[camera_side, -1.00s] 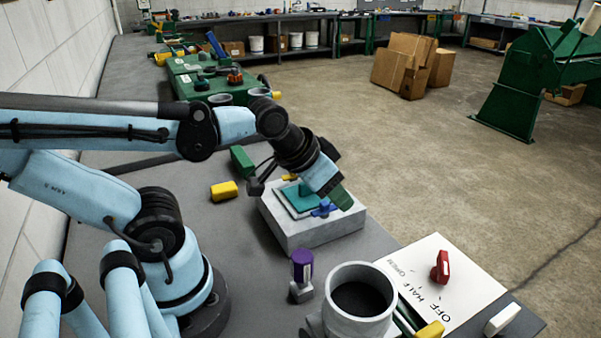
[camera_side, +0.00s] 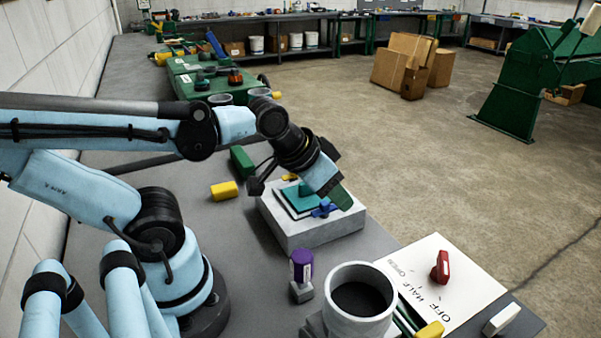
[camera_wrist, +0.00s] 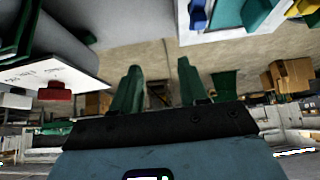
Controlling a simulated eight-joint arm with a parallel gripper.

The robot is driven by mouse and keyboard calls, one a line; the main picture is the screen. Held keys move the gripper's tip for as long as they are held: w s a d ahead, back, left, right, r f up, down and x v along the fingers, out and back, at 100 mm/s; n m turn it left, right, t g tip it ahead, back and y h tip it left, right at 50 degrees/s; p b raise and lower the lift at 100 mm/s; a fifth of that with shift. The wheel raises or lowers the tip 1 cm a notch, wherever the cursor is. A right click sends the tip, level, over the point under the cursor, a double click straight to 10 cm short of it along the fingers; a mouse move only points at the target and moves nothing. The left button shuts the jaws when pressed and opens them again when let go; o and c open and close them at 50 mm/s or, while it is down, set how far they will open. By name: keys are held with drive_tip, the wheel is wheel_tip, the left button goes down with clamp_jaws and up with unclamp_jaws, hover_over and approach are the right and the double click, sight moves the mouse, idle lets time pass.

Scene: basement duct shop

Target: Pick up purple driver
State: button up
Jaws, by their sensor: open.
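The purple driver (camera_side: 301,266) stands upright on a small grey block on the bench, left of the grey cup, in the side view. It has a purple top and a pale label. I cannot make it out in the wrist view. My gripper (camera_side: 338,196) is well behind it, tilted down beside the grey box with the teal top. Its two green fingers (camera_wrist: 157,88) are spread apart with nothing between them in the wrist view.
A grey box (camera_side: 305,232) carries teal and blue parts. A grey cup (camera_side: 361,312), a white sheet (camera_side: 462,300) with a red piece (camera_side: 440,266), and a yellow block (camera_side: 224,190) are on the bench. Bench surface between box and driver is clear.

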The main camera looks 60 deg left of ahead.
drive_tip(key=o, duration=0.5)
drive_tip(key=shift+c, duration=0.2)
wheel_tip(320, 180, up, 3)
drive_tip(key=g, duration=0.7)
hover_over(304, 255)
drive_tip(key=shift+r, duration=0.2)
drive_tip(key=shift+s+f, duration=0.1)
drive_tip(key=shift+f, duration=5.85)
